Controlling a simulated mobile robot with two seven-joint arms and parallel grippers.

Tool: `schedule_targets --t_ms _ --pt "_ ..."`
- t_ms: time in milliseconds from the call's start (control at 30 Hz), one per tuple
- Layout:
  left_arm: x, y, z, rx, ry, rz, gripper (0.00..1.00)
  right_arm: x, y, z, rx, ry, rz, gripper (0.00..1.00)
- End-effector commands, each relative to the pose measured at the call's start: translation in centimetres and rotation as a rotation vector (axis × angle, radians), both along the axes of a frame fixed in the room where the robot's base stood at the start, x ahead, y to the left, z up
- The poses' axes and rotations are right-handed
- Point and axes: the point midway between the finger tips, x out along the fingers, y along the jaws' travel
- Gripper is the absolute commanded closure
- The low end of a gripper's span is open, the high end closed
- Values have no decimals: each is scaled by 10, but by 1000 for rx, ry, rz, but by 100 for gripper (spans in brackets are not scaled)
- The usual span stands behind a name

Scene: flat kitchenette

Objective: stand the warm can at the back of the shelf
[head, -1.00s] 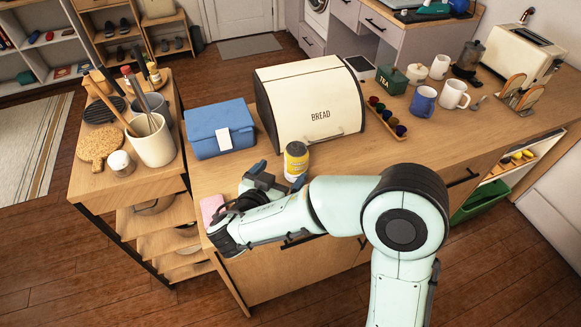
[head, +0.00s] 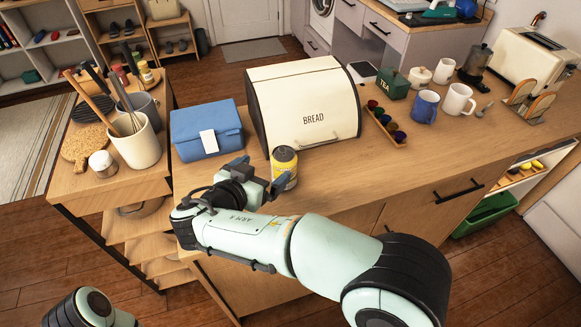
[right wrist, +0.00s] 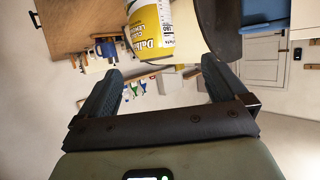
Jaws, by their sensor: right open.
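A yellow can (head: 284,163) stands upright on the wooden counter in front of the bread box. It also shows in the right wrist view (right wrist: 150,28), at the top and just beyond the fingertips. My right gripper (head: 262,175) is open and low over the counter, close to the can's left front side. In the right wrist view the right gripper's (right wrist: 161,70) two fingers are spread and nothing is between them. My left gripper is out of view. I cannot tell which shelf the task means.
The bread box (head: 305,105) stands right behind the can, with a blue box (head: 206,129) to its left. A rack of small coloured cups (head: 386,125), a blue mug (head: 425,106) and a white mug (head: 458,101) are to the right. The front right counter is clear.

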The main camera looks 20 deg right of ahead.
Motion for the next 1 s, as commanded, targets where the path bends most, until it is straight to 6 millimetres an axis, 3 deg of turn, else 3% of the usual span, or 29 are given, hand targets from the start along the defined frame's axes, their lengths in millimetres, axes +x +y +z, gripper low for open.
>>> schedule_targets --t_ms 200,700,1000 --pt "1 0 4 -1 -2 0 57 25 -24 -14 -1 0 -2 1" --pt "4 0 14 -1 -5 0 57 53 -61 -44 -2 0 -1 1" --pt "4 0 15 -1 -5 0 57 58 -65 -47 1 -1 1 1"
